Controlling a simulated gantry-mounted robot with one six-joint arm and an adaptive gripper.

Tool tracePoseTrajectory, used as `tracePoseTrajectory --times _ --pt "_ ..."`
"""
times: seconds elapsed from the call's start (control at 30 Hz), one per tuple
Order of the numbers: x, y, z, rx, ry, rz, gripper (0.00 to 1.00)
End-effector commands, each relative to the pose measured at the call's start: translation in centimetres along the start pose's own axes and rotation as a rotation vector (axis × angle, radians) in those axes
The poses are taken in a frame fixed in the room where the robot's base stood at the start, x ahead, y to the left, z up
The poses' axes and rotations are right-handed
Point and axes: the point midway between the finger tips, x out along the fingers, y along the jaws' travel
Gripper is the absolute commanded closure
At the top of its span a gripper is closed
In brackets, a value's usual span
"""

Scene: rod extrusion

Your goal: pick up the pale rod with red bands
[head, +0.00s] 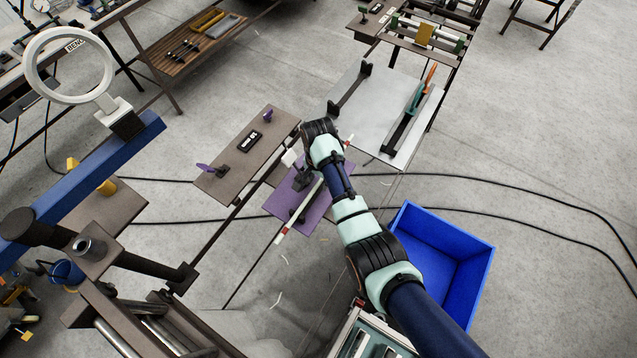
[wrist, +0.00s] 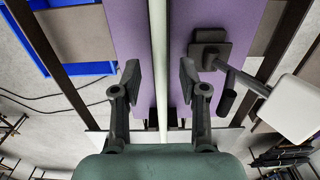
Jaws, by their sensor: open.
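The pale rod with red bands (head: 305,204) lies diagonally over a purple plate (head: 276,207) in the head view. A red band shows near its lower end. In the wrist view the pale rod (wrist: 157,45) runs straight up the middle, and no red band shows there. My gripper (wrist: 157,82) is open, with one finger on each side of the rod and a gap to both. The rod passes out of sight behind the green gripper body. In the head view my arm partly hides the rod and the gripper.
A blue bin (head: 453,246) stands on the floor to the right of my arm. A brown table (head: 232,172) is at left of the plate, and a grey table (head: 375,104) is beyond. A white block on a dark bracket (wrist: 292,108) sits close to the right finger.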

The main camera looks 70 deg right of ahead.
Motion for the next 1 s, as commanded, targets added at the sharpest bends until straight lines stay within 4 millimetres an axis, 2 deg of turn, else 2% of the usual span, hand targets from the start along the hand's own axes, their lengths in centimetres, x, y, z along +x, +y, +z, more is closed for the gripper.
tracePoseTrajectory --times 0.23,0.5,0.87,1.0 --pt "0.3 0.0 0.0 0.000 0.000 0.000 0.57" --pt "0.3 0.0 0.0 -0.001 0.000 0.000 1.00" --pt "0.1 0.0 0.0 -0.001 0.001 -0.001 1.00" --pt "-1.1 -0.1 -0.1 -0.001 0.002 -0.003 1.00"
